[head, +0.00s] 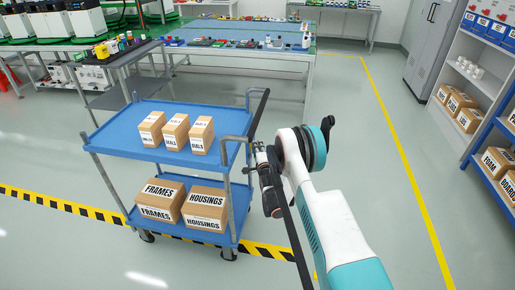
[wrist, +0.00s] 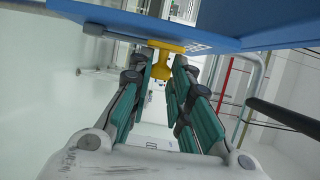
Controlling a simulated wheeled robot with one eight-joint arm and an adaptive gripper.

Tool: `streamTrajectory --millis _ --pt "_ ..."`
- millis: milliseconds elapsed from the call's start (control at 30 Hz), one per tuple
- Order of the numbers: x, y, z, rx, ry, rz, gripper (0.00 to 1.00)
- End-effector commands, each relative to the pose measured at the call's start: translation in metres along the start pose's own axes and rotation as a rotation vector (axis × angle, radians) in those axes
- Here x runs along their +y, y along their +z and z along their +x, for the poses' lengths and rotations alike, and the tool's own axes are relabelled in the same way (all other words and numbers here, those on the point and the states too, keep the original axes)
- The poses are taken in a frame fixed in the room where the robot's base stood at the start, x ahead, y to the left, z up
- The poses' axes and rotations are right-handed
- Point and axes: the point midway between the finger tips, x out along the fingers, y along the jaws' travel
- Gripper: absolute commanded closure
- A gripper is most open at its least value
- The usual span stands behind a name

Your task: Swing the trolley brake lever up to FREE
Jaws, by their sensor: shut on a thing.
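The blue trolley (head: 130,153) stands left of my arm, with an upper and a lower shelf. Its yellow brake lever (wrist: 163,68) shows in the wrist view under the blue shelf edge (wrist: 215,25), near a small pale marked plate (wrist: 197,47). My gripper (wrist: 164,88) has its green-padded fingers on both sides of the lever's yellow end, shut on it. In the head view, my gripper (head: 257,150) is at the trolley's right end, and the lever is hidden there. I cannot tell the lever's exact angle or read the plate.
Several small cartons (head: 176,132) stand on the upper shelf; FRAMES (head: 157,200) and HOUSINGS (head: 204,208) cartons stand below. Blue-edged shelving (head: 482,178) stands at far right. The floor between is clear.

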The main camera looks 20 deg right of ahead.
Motion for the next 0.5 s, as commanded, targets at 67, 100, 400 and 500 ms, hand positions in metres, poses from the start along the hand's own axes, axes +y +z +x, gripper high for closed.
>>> streamTrajectory --millis 67,100,400,500 --pt "0.0008 -0.0016 -0.0002 0.001 -0.012 -0.005 1.0" --pt "0.0009 -0.0017 -0.0003 0.001 -0.017 -0.007 1.0" --pt "0.0016 -0.0016 -0.0006 0.001 -0.043 -0.017 1.0" --pt "0.0018 -0.0016 -0.0007 0.002 -0.046 -0.019 1.0"
